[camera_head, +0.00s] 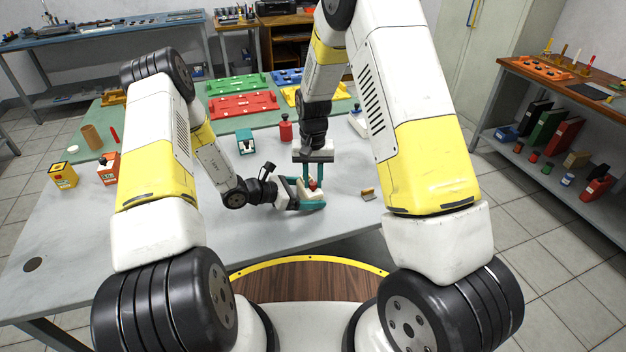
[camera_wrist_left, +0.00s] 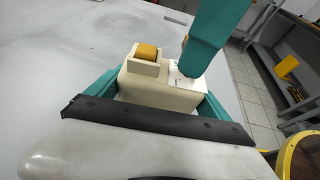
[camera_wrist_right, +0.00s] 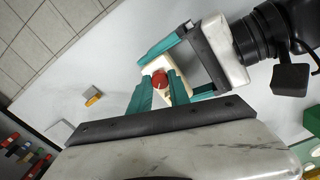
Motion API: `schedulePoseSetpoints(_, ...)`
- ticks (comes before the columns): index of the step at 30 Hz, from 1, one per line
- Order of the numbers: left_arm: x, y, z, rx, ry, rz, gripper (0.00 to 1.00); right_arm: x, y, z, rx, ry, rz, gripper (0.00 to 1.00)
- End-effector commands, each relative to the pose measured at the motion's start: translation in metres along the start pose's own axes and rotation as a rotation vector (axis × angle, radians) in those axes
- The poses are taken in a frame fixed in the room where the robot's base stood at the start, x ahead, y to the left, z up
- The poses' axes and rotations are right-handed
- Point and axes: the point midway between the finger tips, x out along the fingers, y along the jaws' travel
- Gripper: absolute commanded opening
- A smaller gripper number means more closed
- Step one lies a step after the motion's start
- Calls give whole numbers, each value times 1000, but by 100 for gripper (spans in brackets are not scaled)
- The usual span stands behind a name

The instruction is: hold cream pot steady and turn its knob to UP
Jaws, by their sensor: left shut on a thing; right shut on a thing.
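The cream pot (camera_head: 305,194) is a small cream block on the grey table, in front of me. My left gripper (camera_head: 300,192) comes in from the left with its teal fingers closed on both sides of the pot. In the left wrist view the pot (camera_wrist_left: 150,92) shows an orange-yellow piece on top and a white marked face. My right gripper (camera_head: 312,178) reaches down from above and is shut on the red knob (camera_wrist_right: 159,79). One of its teal fingers covers part of the marked face, so I cannot read the knob's setting.
A small orange-and-grey piece (camera_head: 367,192) lies right of the pot. The table's front left is clear.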

Motion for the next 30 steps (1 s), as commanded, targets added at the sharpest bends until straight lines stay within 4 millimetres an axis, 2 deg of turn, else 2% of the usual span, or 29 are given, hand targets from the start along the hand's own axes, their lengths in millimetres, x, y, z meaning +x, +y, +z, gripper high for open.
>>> schedulePoseSetpoints(2,0,-1,-1,-1,2,-1,40,-1,0,-2,1,5,-1,0)
schedulePoseSetpoints(3,0,-1,-1,-1,2,-1,40,-1,0,-2,1,5,-1,26)
schedulePoseSetpoints(4,0,-1,-1,-1,2,-1,40,-1,0,-2,1,5,-1,32)
schedulePoseSetpoints(13,0,-1,-1,-1,2,-1,40,-1,0,-1,0,2,-1,32)
schedulePoseSetpoints(17,0,0,-1,-1,2,-1,40,-9,0,-1,0,2,-1,32)
schedulePoseSetpoints(20,0,0,-1,-1,2,-1,40,-24,0,-2,0,5,-2,32)
schedulePoseSetpoints(30,0,0,0,-1,1,0,40,-95,0,-2,0,6,-2,32)
